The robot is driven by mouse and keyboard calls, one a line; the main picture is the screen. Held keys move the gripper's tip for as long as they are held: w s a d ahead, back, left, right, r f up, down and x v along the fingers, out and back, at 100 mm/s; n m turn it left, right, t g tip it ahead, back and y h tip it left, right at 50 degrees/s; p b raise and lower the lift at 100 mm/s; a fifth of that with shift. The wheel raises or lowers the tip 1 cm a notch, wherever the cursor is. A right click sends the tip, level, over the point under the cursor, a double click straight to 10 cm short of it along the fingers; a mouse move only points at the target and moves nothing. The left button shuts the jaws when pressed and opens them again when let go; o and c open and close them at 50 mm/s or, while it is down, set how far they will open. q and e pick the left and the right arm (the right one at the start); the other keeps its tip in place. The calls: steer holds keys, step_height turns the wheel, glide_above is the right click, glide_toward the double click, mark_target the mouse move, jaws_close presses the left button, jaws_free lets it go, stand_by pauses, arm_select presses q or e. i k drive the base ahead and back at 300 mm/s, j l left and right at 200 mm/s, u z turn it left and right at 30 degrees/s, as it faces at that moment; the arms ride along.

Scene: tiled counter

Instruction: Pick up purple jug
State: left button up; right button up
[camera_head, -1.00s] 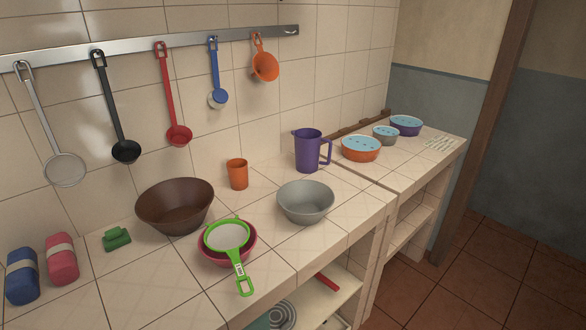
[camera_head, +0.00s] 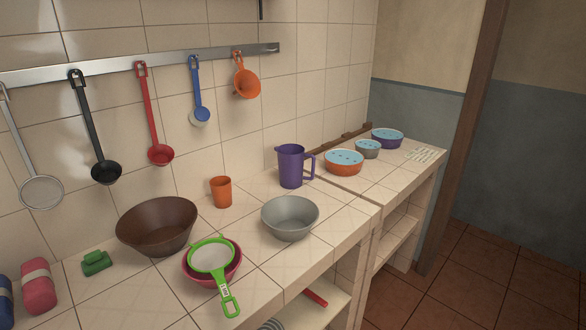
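The purple jug (camera_head: 291,167) stands upright on the tiled counter (camera_head: 262,262), close to the tiled back wall. Its handle points to the right. It stands behind the grey bowl (camera_head: 290,218) and to the right of the orange cup (camera_head: 221,191). Nothing touches the jug as far as I can see. Neither of my grippers shows in the head view.
A brown bowl (camera_head: 157,226) and a pink bowl with a green strainer (camera_head: 212,258) stand left of the grey bowl. Lidded bowls, including an orange one (camera_head: 344,162), sit on the farther counter. Utensils hang from a wall rail (camera_head: 140,66). Floor (camera_head: 470,285) is clear at right.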

mark_target(291, 156)
steer(key=i+l, duration=0.45)
steer(key=l, duration=0.3)
steer(key=i+l, duration=0.45)
steer(key=l, duration=0.3)
steer(key=l+u, duration=0.1)
steer(key=u, duration=1.6)
steer(key=i+l, duration=0.05)
steer(key=l, duration=0.05)
